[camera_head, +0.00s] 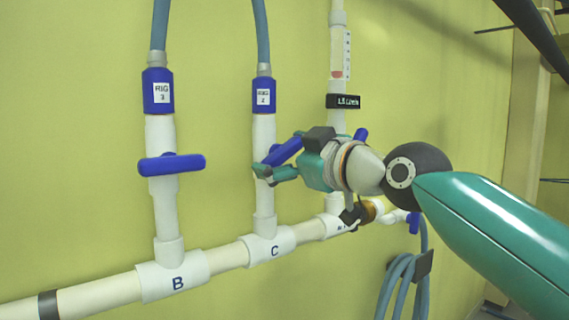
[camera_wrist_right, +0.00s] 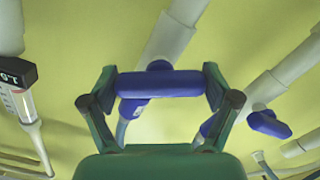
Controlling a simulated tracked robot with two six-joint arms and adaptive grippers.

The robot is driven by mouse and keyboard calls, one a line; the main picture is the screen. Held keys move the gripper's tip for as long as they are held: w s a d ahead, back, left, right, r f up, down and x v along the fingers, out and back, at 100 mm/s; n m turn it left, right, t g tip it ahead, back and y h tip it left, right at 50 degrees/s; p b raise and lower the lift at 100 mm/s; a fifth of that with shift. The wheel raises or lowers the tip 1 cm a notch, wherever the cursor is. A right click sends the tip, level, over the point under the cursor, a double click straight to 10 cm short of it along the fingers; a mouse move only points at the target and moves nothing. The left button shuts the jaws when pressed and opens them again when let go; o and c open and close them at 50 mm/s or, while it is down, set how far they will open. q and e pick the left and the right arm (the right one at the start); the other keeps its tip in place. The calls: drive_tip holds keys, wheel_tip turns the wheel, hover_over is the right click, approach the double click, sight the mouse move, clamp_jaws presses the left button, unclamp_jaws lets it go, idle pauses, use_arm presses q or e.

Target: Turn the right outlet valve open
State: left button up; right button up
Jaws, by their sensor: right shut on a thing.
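The valve on the pipe above label C has a blue handle (camera_head: 285,151) that sticks out from the pipe at a slant. My right gripper (camera_head: 274,160) is shut on this handle. In the right wrist view the blue handle (camera_wrist_right: 160,83) lies across the picture between the two fingertips of my right gripper (camera_wrist_right: 160,86). The valve body behind it is partly hidden. The valve above label B has a blue handle (camera_head: 172,164) lying across its pipe; it also shows in the right wrist view (camera_wrist_right: 268,125). My left gripper is not in view.
A flow meter pipe (camera_head: 338,60) with a black label (camera_head: 343,101) rises behind my right wrist; a blue handle (camera_head: 361,134) shows beside it. A white pipe (camera_head: 110,292) runs along the yellow wall. A coiled hose (camera_head: 400,282) hangs at lower right.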

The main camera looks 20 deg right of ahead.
drive_tip(key=n+b, duration=0.1)
drive_tip(key=n, duration=0.4)
drive_tip(key=shift+f+n, duration=0.1)
drive_tip(key=shift+n, duration=0.2)
drive_tip(key=n+b, duration=0.1)
drive_tip(key=n, duration=0.4)
drive_tip(key=shift+a+n, duration=0.1)
drive_tip(key=shift+n, duration=0.2)
drive_tip(key=shift+f, duration=0.1)
drive_tip(key=o, duration=0.9)
drive_tip(key=shift+w, duration=0.1)
drive_tip(key=shift+s+d, duration=0.25)
drive_tip(key=shift+s, duration=0.3)
drive_tip(key=v, duration=1.1)
